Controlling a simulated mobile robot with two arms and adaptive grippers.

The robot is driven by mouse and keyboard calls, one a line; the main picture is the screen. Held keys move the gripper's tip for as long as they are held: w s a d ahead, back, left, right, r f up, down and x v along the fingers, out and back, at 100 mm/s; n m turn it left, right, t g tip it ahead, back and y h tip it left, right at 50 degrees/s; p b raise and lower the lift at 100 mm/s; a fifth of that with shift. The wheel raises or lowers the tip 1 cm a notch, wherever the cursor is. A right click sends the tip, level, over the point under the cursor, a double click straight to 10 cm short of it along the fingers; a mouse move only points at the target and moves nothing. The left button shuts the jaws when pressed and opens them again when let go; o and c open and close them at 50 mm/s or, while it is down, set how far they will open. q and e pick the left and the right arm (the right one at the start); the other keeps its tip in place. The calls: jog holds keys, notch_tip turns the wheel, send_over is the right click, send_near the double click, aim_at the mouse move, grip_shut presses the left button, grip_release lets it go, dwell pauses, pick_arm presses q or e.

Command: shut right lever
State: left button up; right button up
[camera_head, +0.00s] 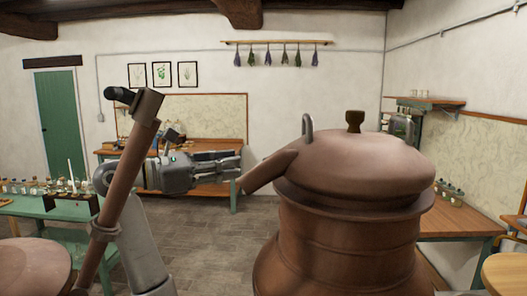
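A large copper still pot (345,240) with a domed lid (365,165) fills the right centre. A grey metal loop (308,127) stands upright at the lid's back left and may be a lever; I cannot tell. A dark knob (355,120) tops the lid. A copper spout (268,171) slants down left from the lid. My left gripper (238,160) points right, its fingertips close to the spout's lower end; I cannot tell whether they touch. No object shows between its fingers, and their opening is unclear. My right gripper is not in view.
A brown copper pipe (122,185) with a dark top rises at the left, close to my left arm. A rounded copper vessel (32,268) sits lower left. A green table (45,207) holds several bottles. A wooden bench (222,190) stands behind. Floor between is clear.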

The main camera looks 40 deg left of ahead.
aim_at(263, 161)
pick_arm(q)
jog(key=p+x, duration=0.1)
jog(key=x, duration=0.3)
jog(key=p+x, duration=0.2)
jog(key=x, duration=0.3)
jog(key=shift+s+d+p, duration=0.15)
jog(key=shift+d+p, duration=0.05)
jog(key=shift+p, duration=0.1)
jog(key=shift+w+d+f, duration=0.1)
jog(key=shift+w, duration=0.5)
jog(key=shift+w+d+p, duration=0.1)
jog(key=shift+p, duration=0.2)
jog(key=shift+w, duration=0.1)
jog(key=c, duration=0.5)
grip_shut()
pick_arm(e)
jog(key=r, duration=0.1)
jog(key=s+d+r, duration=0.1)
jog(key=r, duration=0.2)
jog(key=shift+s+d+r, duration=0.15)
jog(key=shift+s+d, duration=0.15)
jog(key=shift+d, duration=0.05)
